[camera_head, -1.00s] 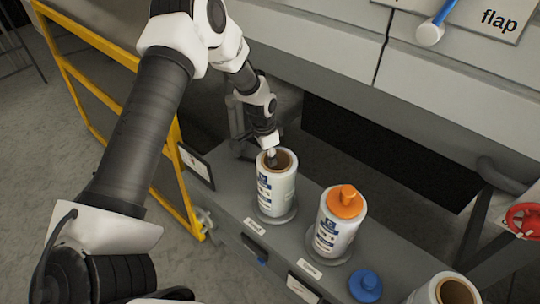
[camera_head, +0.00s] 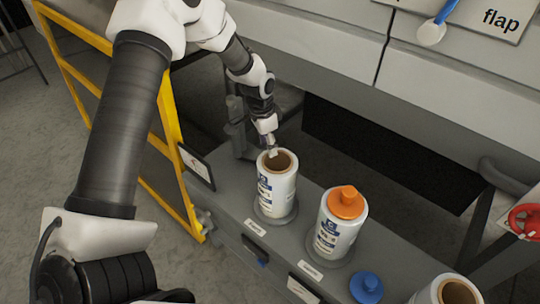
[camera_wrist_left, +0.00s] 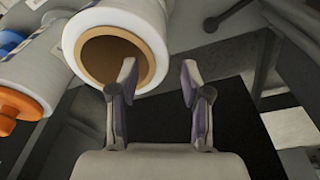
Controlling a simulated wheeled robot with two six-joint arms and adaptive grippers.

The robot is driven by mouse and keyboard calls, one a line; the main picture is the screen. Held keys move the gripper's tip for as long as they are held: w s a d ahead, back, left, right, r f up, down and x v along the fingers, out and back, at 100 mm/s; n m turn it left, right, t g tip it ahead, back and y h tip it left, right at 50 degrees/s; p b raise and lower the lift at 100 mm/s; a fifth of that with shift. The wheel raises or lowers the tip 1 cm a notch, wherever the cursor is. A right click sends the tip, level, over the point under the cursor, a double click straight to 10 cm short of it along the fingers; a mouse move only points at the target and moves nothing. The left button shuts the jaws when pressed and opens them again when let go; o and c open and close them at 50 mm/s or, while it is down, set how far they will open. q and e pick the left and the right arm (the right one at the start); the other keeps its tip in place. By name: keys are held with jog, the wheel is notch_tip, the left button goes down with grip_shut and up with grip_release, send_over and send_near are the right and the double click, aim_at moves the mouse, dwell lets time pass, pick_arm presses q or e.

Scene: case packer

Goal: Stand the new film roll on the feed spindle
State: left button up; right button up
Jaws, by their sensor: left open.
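A white film roll (camera_head: 280,190) with a brown hollow core stands upright at the left end of the grey bench, on a round base with a label in front. The spindle inside it is hidden. My left gripper (camera_head: 271,147) is open at the roll's far top rim. In the left wrist view, the open left gripper (camera_wrist_left: 160,72) has one finger overlapping the edge of the roll (camera_wrist_left: 152,52) and the other clear of it. I cannot tell whether that finger touches. My right gripper is not in view.
A second roll (camera_head: 337,230) with an orange cap (camera_head: 346,203) stands to the right. A blue cap (camera_head: 366,287) and another roll (camera_head: 427,295) are near the front right. A yellow frame (camera_head: 157,172) flanks the left; the machine front (camera_head: 330,45) rises behind.

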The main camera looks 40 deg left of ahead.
pick_arm(q)
jog(key=r, duration=0.6)
jog(key=shift+s+a, duration=0.25)
jog(key=shift+s, duration=0.1)
